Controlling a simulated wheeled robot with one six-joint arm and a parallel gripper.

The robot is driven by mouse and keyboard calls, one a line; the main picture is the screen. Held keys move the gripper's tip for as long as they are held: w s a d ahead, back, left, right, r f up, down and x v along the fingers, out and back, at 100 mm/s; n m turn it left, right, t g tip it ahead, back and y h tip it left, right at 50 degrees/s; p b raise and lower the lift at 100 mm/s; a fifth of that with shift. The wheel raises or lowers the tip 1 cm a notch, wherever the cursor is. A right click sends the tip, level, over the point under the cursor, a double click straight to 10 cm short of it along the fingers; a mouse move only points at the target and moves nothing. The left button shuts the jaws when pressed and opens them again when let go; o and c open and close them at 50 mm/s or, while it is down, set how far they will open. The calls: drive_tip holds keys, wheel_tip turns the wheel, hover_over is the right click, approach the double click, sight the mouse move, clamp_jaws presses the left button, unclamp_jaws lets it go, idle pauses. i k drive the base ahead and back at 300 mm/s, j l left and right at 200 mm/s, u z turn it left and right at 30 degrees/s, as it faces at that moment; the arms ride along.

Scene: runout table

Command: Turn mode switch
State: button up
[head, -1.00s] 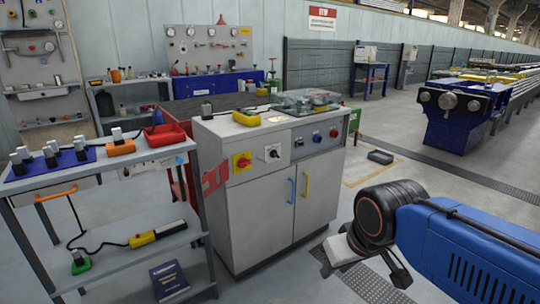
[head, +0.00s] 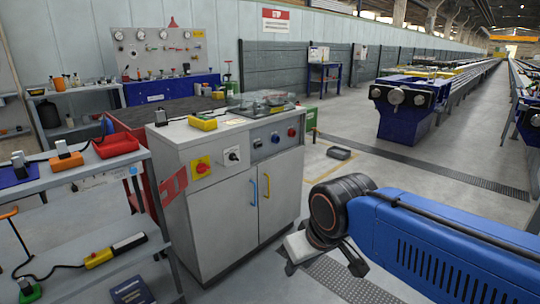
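The mode switch appears to be the black rotary knob on a white plate (head: 232,156) on the front of the grey control cabinet (head: 222,226). The knob's exact pointer position is too small to read. Left of it is a red rotary switch on a yellow plate (head: 201,168). To its right is a grey panel with small round buttons (head: 274,138). My blue arm reaches in from the right. My gripper (head: 318,262) hangs low in front of the cabinet's right side, apart from the switch. Its fingers are partly hidden, and I cannot tell its opening.
A grey shelf cart (head: 75,258) stands left of the cabinet, with a red tray (head: 117,146) on top. A yellow device (head: 203,124) lies on the cabinet top. A dark tray (head: 340,153) lies on the floor behind. The floor right of the cabinet is mostly clear.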

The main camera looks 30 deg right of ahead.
sight(232, 156)
drive_tip(key=z, duration=1)
drive_tip(key=l+z, duration=0.1)
drive_tip(key=z, duration=2.3)
drive_tip(key=i+z, duration=0.1)
drive_tip(key=z, duration=0.4)
drive_tip(key=k+j+u, duration=0.1)
drive_tip(key=k+u, duration=0.3)
drive_tip(key=k, duration=0.25)
drive_tip(key=u, duration=1.8)
drive_tip(key=i+l+u, duration=0.15)
drive_tip(key=u, duration=0.25)
drive_tip(key=i+l+u, duration=0.15)
drive_tip(key=l+u, duration=0.6)
drive_tip(key=i+l, duration=0.1)
drive_tip(key=l, duration=0.2)
